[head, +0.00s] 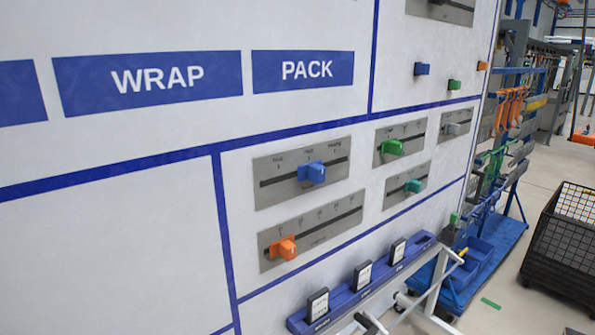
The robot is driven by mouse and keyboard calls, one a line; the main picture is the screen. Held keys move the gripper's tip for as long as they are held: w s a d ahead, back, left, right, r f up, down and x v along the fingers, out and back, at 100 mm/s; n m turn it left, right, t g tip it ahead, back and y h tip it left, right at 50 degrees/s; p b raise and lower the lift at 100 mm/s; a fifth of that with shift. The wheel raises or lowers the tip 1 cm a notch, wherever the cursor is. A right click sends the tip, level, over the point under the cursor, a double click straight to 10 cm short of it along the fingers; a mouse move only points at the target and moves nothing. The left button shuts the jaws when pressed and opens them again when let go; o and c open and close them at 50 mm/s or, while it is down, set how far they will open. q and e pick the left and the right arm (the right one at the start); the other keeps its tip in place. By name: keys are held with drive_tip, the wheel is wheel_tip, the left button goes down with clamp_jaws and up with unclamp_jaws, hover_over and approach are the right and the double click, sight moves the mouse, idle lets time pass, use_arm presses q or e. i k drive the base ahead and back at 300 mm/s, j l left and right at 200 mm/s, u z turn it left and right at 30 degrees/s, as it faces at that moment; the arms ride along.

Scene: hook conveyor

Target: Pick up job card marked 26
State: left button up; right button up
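Three small dark-framed cards with white faces stand in a blue rack (345,310) low on the white board in the head view. One card (318,304) is at the near left, one (362,276) is in the middle, and one (398,251) is at the far right. Their print is too small to read, so I cannot tell whether any is marked 26. Neither of my grippers can be made out in the view.
The board carries blue WRAP (150,84) and PACK (303,71) labels and slider panels with a blue knob (312,172) and an orange knob (283,248). A white tubular frame (432,290) stands below the rack. A black mesh bin (565,245) stands at right.

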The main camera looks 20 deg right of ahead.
sight(397, 251)
drive_tip(key=z, duration=1.25)
drive_tip(key=l+u, duration=0.1)
drive_tip(key=u, duration=0.4)
drive_tip(key=i+l+u, duration=0.2)
drive_tip(key=l, duration=0.25)
drive_tip(key=i+l+u, duration=0.2)
drive_tip(key=l, duration=0.25)
drive_tip(key=l+u, duration=0.2)
drive_tip(key=l, duration=0.25)
drive_tip(key=l+u, duration=0.25)
drive_tip(key=l, duration=0.2)
drive_tip(key=i, duration=0.05)
